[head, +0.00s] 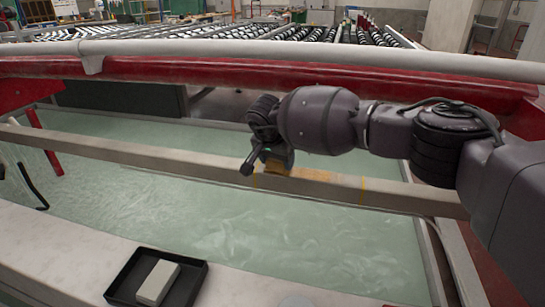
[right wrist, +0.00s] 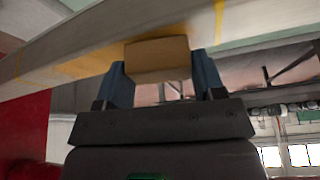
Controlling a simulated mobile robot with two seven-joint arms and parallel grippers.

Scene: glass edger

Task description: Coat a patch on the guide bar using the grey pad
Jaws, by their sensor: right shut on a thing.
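The guide bar (head: 120,150) is a long beige beam crossing above the pale green basin. Two thin yellow lines mark off a patch (head: 335,183) on it, with amber colour between them. My right gripper (head: 268,160) is over the bar near the patch's left line. In the right wrist view, its blue fingers (right wrist: 165,80) are shut on a block-shaped pad (right wrist: 158,62). The pad looks tan-brown here rather than grey, and its far end is up against the bar. An amber smear (right wrist: 90,65) shows on the bar beside it. My left gripper is out of view.
A black tray (head: 196,285) holding a pale block (head: 157,283) stands on the light ledge (head: 60,240) in front. A red beam (head: 190,68) and a grey pipe (head: 250,47) run behind the bar. Rollers (head: 300,33) lie beyond. A dark bent rod (head: 33,187) is at left.

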